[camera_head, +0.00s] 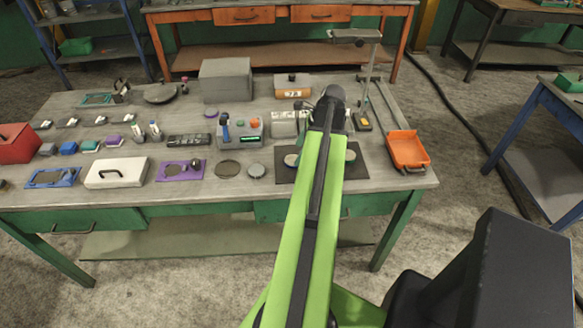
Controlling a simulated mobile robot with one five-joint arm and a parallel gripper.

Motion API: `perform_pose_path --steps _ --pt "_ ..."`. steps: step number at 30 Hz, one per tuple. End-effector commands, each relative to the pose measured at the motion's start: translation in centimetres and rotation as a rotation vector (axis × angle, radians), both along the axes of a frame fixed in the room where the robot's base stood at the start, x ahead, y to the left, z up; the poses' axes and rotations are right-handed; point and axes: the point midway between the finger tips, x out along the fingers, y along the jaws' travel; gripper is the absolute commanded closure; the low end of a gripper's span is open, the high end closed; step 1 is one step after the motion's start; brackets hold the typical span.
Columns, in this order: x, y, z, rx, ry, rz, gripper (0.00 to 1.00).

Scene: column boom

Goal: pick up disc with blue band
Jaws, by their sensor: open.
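A dark mat (284,174) lies near the front edge of the workbench, partly behind my arm. A pale disc (291,160) shows on the mat just left of my arm, and another disc (350,156) shows just right of it. Two more round discs lie left of the mat, a dark one (228,169) and a grey one (256,170). I cannot make out a blue band on any of them. My green arm crosses the bench in front of the mat, and my gripper is hidden behind it.
The bench is crowded. A white case (117,173) and a purple tray (180,170) lie at front left.

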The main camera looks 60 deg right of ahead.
Motion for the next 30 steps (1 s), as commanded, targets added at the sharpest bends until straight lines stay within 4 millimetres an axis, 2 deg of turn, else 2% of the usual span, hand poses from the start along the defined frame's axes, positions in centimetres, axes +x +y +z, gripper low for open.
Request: perform_pose_path --steps 1,6,13,30 --pt "0.4 0.1 -1.6 0.0 0.0 0.001 0.21" --pt "1.4 0.6 -4.0 0.0 0.0 0.001 0.21" --pt "1.5 0.7 -3.7 0.0 0.0 0.0 0.21" --pt "1.4 0.6 -3.7 0.0 0.0 -0.001 0.94"
